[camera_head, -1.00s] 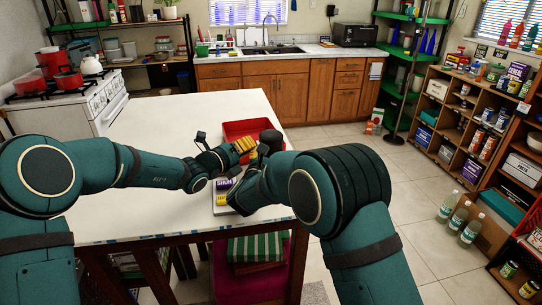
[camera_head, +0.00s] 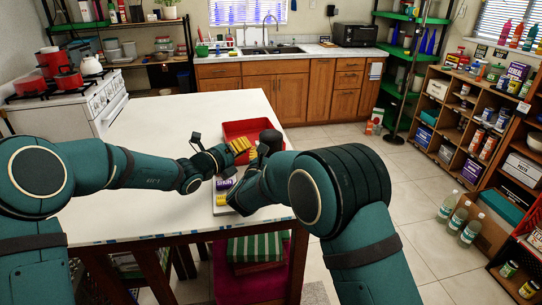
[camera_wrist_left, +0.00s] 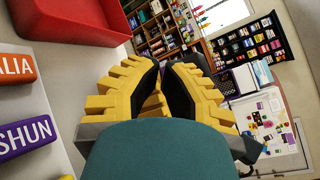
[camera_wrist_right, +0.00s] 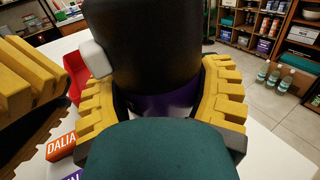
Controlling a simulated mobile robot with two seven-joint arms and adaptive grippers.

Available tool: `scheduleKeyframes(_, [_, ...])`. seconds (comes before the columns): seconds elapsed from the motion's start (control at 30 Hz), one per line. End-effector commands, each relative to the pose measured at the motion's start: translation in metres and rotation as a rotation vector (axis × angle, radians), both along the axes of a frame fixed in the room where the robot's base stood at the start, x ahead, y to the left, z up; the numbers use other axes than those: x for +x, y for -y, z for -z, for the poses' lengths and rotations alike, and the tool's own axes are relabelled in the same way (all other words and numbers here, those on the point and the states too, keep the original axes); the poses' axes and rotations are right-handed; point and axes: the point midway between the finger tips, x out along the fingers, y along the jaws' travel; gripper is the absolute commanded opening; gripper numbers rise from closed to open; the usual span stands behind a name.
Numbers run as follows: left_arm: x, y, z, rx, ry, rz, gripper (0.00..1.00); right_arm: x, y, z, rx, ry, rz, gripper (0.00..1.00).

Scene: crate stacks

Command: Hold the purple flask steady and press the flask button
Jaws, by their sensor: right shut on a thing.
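The flask (camera_head: 271,139) stands upright at the table's right side, mostly hidden by my right arm in the head view. In the right wrist view it is large and dark (camera_wrist_right: 142,40), with a purple band (camera_wrist_right: 165,103) low down. A pale rounded button (camera_wrist_right: 96,59) sticks out on its left side. My right gripper (camera_wrist_right: 163,80) is shut around the flask, one yellow finger on each side. My left gripper (camera_head: 241,146) is just left of the flask, apart from it. In the left wrist view its fingers (camera_wrist_left: 163,80) are together with nothing between them.
A red tray (camera_head: 247,128) lies on the white table (camera_head: 150,125) behind the grippers. Labelled blocks lie in front, a purple one (camera_wrist_left: 25,138) and an orange one (camera_wrist_left: 15,69). The left part of the table is clear.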

Motion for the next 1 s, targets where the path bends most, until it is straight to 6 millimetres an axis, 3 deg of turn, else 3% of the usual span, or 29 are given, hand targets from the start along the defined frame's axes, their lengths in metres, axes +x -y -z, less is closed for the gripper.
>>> scheduleKeyframes(0.6, [-0.013, -0.052, 0.0, 0.001, 0.001, -0.002, 0.0, 0.0, 0.0, 0.0, 0.001, 0.0, 0.0, 0.26])
scheduleKeyframes(1.0, [-0.015, -0.057, 0.0, -0.001, -0.001, -0.001, 0.0, 0.0, 0.0, 0.0, 0.001, 0.0, 0.0, 0.26])
